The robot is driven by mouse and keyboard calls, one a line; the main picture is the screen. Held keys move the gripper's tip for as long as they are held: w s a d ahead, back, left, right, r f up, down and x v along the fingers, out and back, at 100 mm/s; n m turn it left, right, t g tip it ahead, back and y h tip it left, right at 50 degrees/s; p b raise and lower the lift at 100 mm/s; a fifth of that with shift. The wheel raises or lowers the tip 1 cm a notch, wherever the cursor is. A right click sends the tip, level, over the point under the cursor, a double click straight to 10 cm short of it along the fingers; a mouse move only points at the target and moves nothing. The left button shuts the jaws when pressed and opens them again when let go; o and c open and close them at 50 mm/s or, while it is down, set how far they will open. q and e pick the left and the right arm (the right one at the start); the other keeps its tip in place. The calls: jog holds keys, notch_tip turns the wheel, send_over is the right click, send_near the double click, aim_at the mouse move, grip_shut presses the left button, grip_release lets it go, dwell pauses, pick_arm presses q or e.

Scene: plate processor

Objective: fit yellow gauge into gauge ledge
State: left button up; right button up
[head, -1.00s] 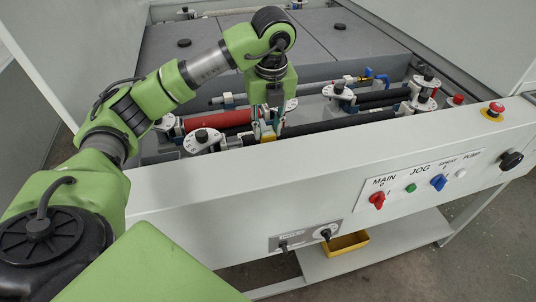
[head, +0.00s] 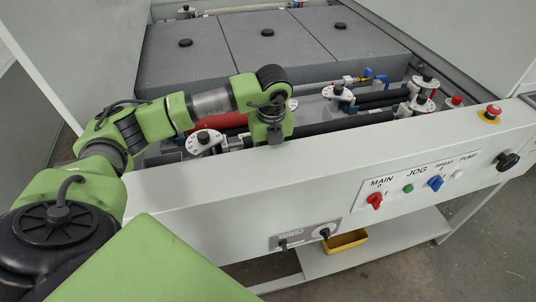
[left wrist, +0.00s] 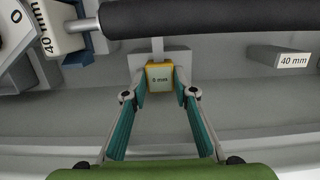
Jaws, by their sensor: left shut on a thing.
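The yellow gauge (left wrist: 159,78) shows in the left wrist view as a small yellow block with a pale labelled face. My left gripper (left wrist: 160,85) is shut on it, with a teal-padded finger at each side. A light grey block (left wrist: 182,60) lies just behind the gauge; I cannot tell whether it is the gauge ledge or whether the gauge touches it. In the head view, my left wrist is low behind the machine's front panel (head: 330,165), and its fingers and the gauge are hidden there.
A black roller (left wrist: 220,17) crosses just beyond the gauge. A block marked 40 mm (left wrist: 293,60) is at the right, and a white dial (head: 203,141) stands left of my wrist. Grey covers (head: 268,50) lie behind. A yellow bin (head: 347,241) sits on the lower shelf.

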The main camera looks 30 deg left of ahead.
pick_arm(q)
jog(key=shift+f, duration=0.4)
jog(key=o, duration=1.2)
jog(key=shift+r, duration=0.1)
jog(key=shift+c, duration=0.2)
pick_arm(e)
jog(key=shift+w+f, duration=0.25)
jog(key=shift+w, duration=0.15)
pick_arm(q)
jog(key=shift+r, duration=0.1)
jog(key=shift+r, duration=0.5)
notch_tip(320, 180, up, 11)
jog(key=s+d+b, duration=0.1)
jog(key=b, duration=0.1)
jog(key=shift+d+r, duration=0.2)
pick_arm(e)
jog(key=shift+d+f, duration=0.15)
jog(key=shift+f, duration=0.9)
